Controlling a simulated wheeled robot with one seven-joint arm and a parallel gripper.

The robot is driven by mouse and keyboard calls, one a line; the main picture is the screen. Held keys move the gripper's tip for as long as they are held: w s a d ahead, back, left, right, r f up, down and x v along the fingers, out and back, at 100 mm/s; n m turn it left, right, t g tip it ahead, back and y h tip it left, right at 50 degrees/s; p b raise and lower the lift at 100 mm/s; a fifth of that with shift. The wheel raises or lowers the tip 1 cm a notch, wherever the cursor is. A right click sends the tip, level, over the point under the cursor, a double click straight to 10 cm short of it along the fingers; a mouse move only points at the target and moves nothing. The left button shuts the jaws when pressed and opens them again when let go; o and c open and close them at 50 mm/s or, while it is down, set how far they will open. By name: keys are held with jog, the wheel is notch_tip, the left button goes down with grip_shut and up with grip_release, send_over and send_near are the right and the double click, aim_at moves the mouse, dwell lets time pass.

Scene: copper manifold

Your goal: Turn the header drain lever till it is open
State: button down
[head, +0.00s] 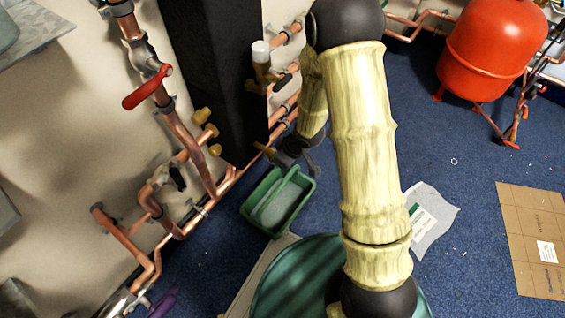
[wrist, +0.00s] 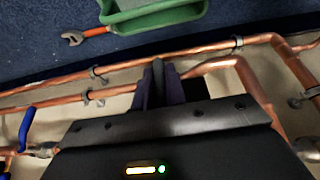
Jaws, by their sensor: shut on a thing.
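My gripper (head: 297,150) is low by the wall pipes in the head view, partly hidden by its own wrist. In the wrist view its two dark fingers (wrist: 161,84) are close together on a thin dark piece (wrist: 158,74), which I take to be the header drain lever. The fingers hide most of it, so its angle is hard to tell. A brass fitting (head: 265,150) sits just left of my gripper in the head view. Copper pipes (wrist: 115,91) run behind the fingers in the wrist view.
A green tub (head: 250,207) stands on the blue carpet below my gripper. A red-handled lever (head: 147,88) is on the upper left pipe. A blue lever (wrist: 25,128) is at the wrist view's left. A wrench (wrist: 85,35) lies by the tub. A red tank (head: 490,50) stands right.

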jog(key=shift+w+r, duration=0.1)
jog(key=shift+w, duration=0.05)
jog(key=c, duration=1.5)
grip_release()
jog(key=shift+o, duration=0.2)
jog(key=p+v, duration=1.1)
jog(key=v, duration=0.6)
jog(key=shift+s, duration=0.2)
jog(key=shift+d+r, duration=0.1)
